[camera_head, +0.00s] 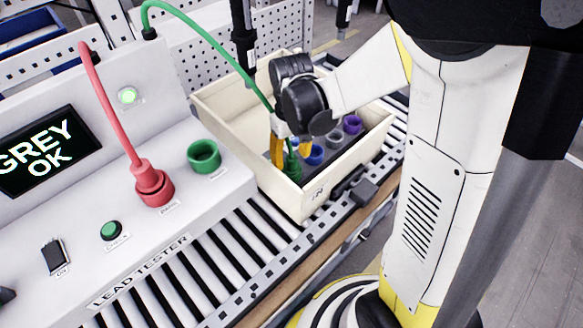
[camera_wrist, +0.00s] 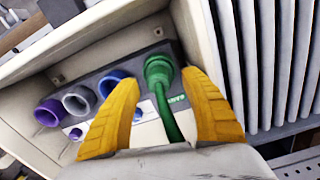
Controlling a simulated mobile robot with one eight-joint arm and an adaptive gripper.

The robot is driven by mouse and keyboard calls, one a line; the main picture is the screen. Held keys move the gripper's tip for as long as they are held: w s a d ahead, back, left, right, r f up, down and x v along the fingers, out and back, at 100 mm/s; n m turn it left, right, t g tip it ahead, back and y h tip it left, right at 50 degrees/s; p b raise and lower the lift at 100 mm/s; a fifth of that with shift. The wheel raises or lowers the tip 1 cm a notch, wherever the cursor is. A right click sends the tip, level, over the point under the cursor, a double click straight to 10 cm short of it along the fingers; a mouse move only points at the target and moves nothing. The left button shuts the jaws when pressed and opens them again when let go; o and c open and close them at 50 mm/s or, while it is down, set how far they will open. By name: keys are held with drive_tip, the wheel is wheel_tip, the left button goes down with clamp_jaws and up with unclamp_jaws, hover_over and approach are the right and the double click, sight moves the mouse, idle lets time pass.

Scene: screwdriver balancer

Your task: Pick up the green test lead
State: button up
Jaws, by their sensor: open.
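The green test lead (camera_head: 292,168) has its plug at the near end of the row of coloured sockets inside the cream crate. Its green cable rises from the plug and arches up to the upper left. In the wrist view the green plug (camera_wrist: 160,70) sits just beyond my yellow fingertips, its cable running back between them. My gripper (camera_head: 291,152) is open over the plug, one finger on either side of the lead, and it also shows in the wrist view (camera_wrist: 157,84). Whether a finger touches the lead I cannot tell.
The cream crate (camera_head: 315,203) stands on a roller conveyor (camera_head: 232,262); its walls rise around my gripper. Blue, grey and purple sockets (camera_wrist: 110,82) line up beside the plug. The lead tester (camera_head: 90,235) holds a red lead (camera_head: 150,185) and an empty green socket (camera_head: 204,156). Its screen reads "GREY OK".

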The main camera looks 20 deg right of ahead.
sight(292, 157)
wheel_tip(292, 157, down, 3)
drive_tip(key=shift+d+f+b, duration=0.1)
drive_tip(key=shift+b, duration=0.4)
drive_tip(key=shift+c, duration=0.6)
clamp_jaws()
wheel_tip(292, 157, up, 10)
drive_tip(key=p, duration=0.4)
